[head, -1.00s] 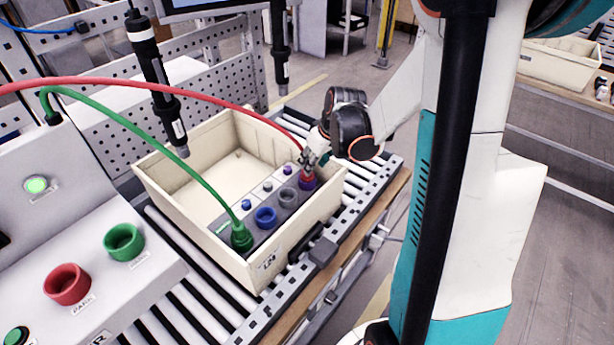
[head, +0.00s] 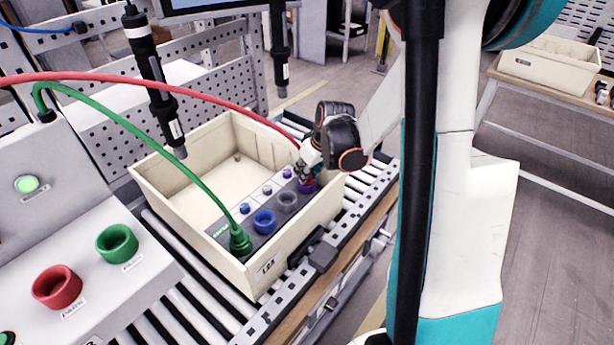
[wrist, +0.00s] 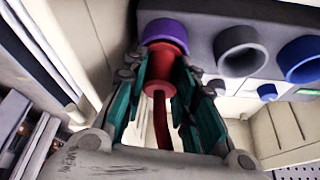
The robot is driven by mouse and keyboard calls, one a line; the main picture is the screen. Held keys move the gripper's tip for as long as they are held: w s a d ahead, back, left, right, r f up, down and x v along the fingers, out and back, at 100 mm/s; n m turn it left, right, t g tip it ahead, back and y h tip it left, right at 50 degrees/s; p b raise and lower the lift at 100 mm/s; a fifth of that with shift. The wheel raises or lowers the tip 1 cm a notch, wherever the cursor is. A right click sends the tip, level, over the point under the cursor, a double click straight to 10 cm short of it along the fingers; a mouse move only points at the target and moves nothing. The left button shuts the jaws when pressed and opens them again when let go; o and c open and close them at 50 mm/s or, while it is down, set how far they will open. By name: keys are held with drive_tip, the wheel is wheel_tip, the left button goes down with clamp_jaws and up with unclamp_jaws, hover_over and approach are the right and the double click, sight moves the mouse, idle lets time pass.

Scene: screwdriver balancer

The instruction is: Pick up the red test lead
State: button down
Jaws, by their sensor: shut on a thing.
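The red test lead (head: 180,91) arches from the left edge across the crate to my gripper (head: 307,168). In the wrist view, my gripper (wrist: 162,76) is shut on the lead's red plug (wrist: 158,66), with a finger on each side. The plug's far end meets the purple socket ring (wrist: 165,32); how deep it sits is hidden. In the head view, the purple socket (head: 307,186) is at the far right end of the grey panel (head: 264,238) inside the crate. My fingers partly cover the plug there.
A green lead (head: 140,126) runs into the panel's near end. Blue and grey sockets (head: 286,200) lie between. The cream crate's walls (head: 310,235) surround the panel. A red holder ring (head: 57,288) and a green one (head: 117,243) sit on the console. Two hanging screwdrivers (head: 160,90) are nearby.

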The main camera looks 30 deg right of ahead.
wheel_tip(320, 180, up, 20)
drive_tip(key=p, duration=0.6)
drive_tip(key=shift+p, duration=0.3)
